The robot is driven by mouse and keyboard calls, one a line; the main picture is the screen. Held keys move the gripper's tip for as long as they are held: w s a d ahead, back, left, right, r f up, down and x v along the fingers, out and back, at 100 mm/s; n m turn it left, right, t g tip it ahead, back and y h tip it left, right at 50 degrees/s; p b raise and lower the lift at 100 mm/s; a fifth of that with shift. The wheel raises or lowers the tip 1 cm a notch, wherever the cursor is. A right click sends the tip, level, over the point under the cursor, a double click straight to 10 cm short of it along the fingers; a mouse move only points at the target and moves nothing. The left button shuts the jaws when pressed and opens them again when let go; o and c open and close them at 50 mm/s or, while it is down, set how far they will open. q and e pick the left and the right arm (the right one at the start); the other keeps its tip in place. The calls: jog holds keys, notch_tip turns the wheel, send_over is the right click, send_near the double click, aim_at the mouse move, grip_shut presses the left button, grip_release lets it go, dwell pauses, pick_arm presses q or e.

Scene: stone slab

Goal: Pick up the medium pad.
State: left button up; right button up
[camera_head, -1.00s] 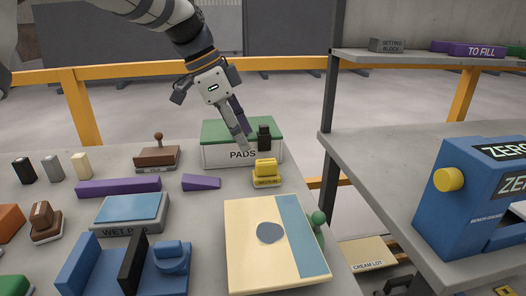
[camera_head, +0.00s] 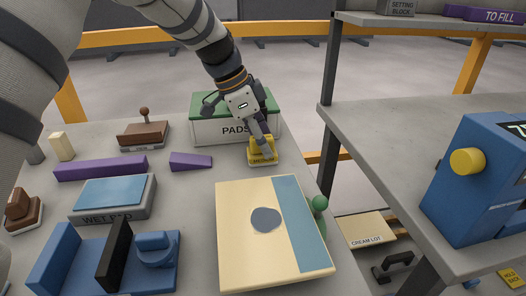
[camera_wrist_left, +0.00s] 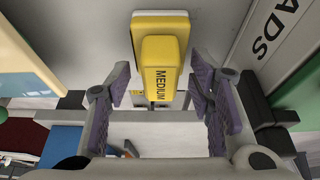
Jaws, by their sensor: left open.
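The medium pad is a small yellow block on a pale base, lettered MEDIUM; it sits on the stone slab in front of the PADS box. In the head view the pad (camera_head: 257,157) is partly covered by my left gripper (camera_head: 266,146). In the left wrist view the yellow pad (camera_wrist_left: 160,62) lies between and just beyond the open fingers of my left gripper (camera_wrist_left: 162,95), with space on both sides. The gripper holds nothing. My right gripper is not in view.
The white PADS box (camera_head: 208,131) with a green top stands close behind the pad. A purple wedge (camera_head: 191,161) lies to its left. A cream board with a blue strip (camera_head: 250,265) lies in front. A shelf unit (camera_head: 425,115) stands to the right.

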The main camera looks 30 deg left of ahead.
pick_arm(q)
jog(key=shift+r, duration=0.1)
grip_shut()
